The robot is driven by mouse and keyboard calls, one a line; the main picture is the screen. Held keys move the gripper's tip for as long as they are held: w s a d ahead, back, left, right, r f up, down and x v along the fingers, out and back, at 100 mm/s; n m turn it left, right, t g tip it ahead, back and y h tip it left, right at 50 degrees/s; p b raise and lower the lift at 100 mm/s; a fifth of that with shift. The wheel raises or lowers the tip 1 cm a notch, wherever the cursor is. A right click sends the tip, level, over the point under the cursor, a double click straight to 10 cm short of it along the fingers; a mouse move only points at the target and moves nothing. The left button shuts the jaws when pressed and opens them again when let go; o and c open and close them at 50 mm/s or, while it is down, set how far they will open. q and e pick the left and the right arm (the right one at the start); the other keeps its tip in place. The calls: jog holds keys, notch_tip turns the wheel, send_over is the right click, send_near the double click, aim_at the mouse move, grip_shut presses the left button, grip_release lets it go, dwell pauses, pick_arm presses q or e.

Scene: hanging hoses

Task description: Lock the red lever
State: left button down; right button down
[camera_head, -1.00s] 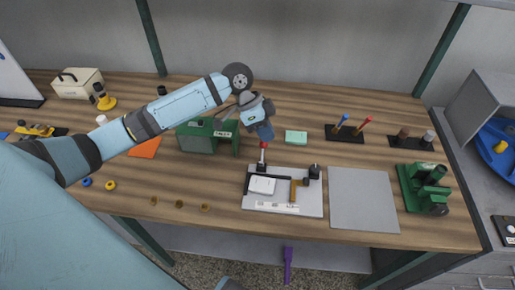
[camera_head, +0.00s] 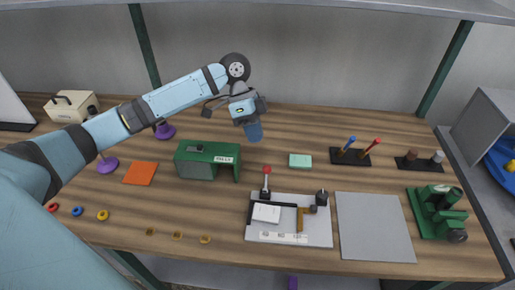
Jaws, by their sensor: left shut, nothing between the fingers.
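The red lever (camera_head: 266,176) stands upright on a small black base at the back left corner of a light grey plate (camera_head: 262,237). Its red knob is on top of a pale shaft. My left gripper (camera_head: 254,132) is above and behind the lever, apart from it, pointing down. Its blue fingers are together and hold nothing. My right gripper is not in view.
The plate also bears a white block (camera_head: 266,213), an orange-brown part (camera_head: 304,218) and a black post (camera_head: 321,198). A green housing (camera_head: 196,164) stands to the left. A bare grey panel (camera_head: 374,227) lies to the right, beside a green machine (camera_head: 438,213). A mint block (camera_head: 300,160) lies behind.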

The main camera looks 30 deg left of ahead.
aim_at(266, 189)
pick_arm(q)
jog(key=x, duration=0.3)
jog(key=s+x, duration=0.1)
jog(key=x, duration=0.3)
jog(key=s+x, duration=0.1)
jog(key=x, duration=0.2)
jog(key=shift+d, duration=0.2)
jog(key=shift+s+d+f, duration=0.25)
jog(key=shift+s, duration=0.3)
jog(key=shift+w, duration=0.15)
